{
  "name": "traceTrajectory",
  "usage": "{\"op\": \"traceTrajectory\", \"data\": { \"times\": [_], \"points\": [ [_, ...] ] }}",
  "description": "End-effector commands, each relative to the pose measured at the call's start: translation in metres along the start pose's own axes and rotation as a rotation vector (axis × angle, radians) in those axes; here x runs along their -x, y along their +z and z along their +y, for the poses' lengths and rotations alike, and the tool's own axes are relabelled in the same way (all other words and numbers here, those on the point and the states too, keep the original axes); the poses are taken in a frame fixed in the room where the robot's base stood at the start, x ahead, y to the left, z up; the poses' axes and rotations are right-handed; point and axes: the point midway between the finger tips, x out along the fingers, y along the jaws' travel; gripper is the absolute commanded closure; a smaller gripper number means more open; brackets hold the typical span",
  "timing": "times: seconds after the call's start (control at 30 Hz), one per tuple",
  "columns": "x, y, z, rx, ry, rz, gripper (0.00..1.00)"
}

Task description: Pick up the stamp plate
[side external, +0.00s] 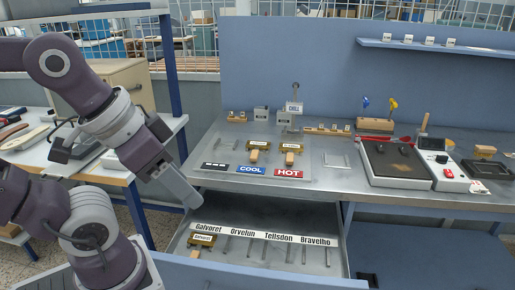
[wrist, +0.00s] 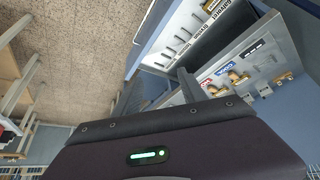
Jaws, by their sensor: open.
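A brass stamp plate (side external: 203,238) with a wooden handle, labelled Galvoret, lies at the left end of the open drawer (side external: 262,268). In the wrist view a small brass piece at the top edge (wrist: 209,5) appears to be this plate. Two more brass plates with wooden handles stand on the bench, one behind the blue COOL label (side external: 259,146) and one behind the red HOT label (side external: 292,147). My gripper (side external: 193,203) is open and empty, above and left of the drawer plate, apart from it.
The drawer has empty slots under the Orvelun, Tellsdon and Bravelho names (side external: 262,237). The bench edge (side external: 330,193) overhangs the drawer's back. A hot plate unit (side external: 396,163) stands on the right of the bench. A white side table (side external: 65,165) is at left.

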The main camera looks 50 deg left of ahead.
Motion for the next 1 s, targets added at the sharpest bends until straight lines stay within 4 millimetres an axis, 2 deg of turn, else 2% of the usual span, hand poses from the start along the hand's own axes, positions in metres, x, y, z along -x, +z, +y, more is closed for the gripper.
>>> {"op": "traceTrajectory", "data": {
  "times": [0.17, 0.23, 0.27, 0.37, 0.4, 0.47, 0.5, 0.57, 0.6, 0.7, 0.8, 0.9, 1.0],
  "points": [
    [0.0, -0.001, 0.0, 0.002, 0.0, 0.0, 0.51],
    [-0.001, -0.015, -0.003, 0.027, -0.005, -0.007, 0.51],
    [-0.003, -0.026, -0.006, 0.049, -0.01, -0.012, 0.51],
    [-0.019, -0.089, -0.029, 0.17, -0.04, -0.032, 0.51],
    [-0.033, -0.119, -0.044, 0.229, -0.059, -0.04, 0.51],
    [-0.06, -0.158, -0.072, 0.318, -0.092, -0.051, 0.51],
    [-0.081, -0.181, -0.094, 0.374, -0.117, -0.057, 0.51],
    [-0.118, -0.209, -0.131, 0.456, -0.158, -0.066, 0.51],
    [-0.145, -0.222, -0.157, 0.506, -0.187, -0.072, 0.51],
    [-0.208, -0.238, -0.218, 0.608, -0.254, -0.084, 0.51],
    [-0.257, -0.237, -0.262, 0.672, -0.304, -0.09, 0.51],
    [-0.284, -0.233, -0.286, 0.704, -0.33, -0.093, 0.51],
    [-0.297, -0.23, -0.294, 0.713, -0.338, -0.093, 0.51]
  ]
}}
